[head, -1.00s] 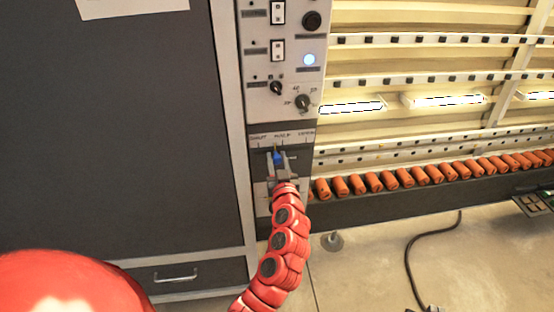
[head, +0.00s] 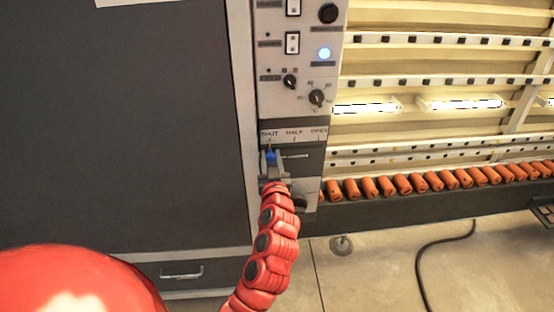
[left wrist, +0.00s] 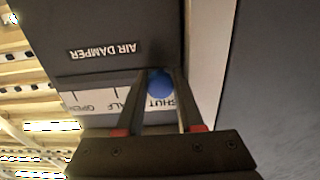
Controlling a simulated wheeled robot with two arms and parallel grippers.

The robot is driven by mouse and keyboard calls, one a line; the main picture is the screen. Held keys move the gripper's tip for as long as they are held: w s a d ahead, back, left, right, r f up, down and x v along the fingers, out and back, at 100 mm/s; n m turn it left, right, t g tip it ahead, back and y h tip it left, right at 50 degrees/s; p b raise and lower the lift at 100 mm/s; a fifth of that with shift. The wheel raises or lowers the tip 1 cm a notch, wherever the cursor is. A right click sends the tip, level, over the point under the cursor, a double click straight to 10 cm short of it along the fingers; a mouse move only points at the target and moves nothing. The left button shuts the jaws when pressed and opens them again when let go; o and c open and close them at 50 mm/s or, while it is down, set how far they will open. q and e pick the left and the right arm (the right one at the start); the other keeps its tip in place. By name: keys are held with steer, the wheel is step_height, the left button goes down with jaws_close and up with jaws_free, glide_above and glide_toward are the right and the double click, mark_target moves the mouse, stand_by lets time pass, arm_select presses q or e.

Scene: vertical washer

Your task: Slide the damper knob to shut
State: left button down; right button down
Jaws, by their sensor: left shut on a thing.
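The blue damper knob (head: 270,154) sits at the left end of its slot on the panel, below the SHUT mark of the scale strip (head: 293,134). HALF and OPEN marks lie to its right. My left gripper (head: 272,162) is shut on the knob from the front. In the left wrist view the blue knob (left wrist: 160,84) lies between the two fingers (left wrist: 159,95), by the SHUT lettering, with an AIR DAMPER label (left wrist: 104,50) nearby. My right gripper is not in view.
Above the slot, the control panel (head: 292,60) carries switches, dials and a lit blue button (head: 324,53). A dark cabinet door (head: 150,130) stands to the left. Orange rollers (head: 403,184) and lit lamps (head: 460,104) are to the right. A black cable (head: 425,262) lies on the floor.

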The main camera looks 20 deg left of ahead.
arm_select(q)
steer(key=shift+a, duration=0.1)
steer(key=c, duration=0.5)
jaws_free()
steer(key=shift+s+a, duration=0.1)
steer(key=shift+c, duration=0.2)
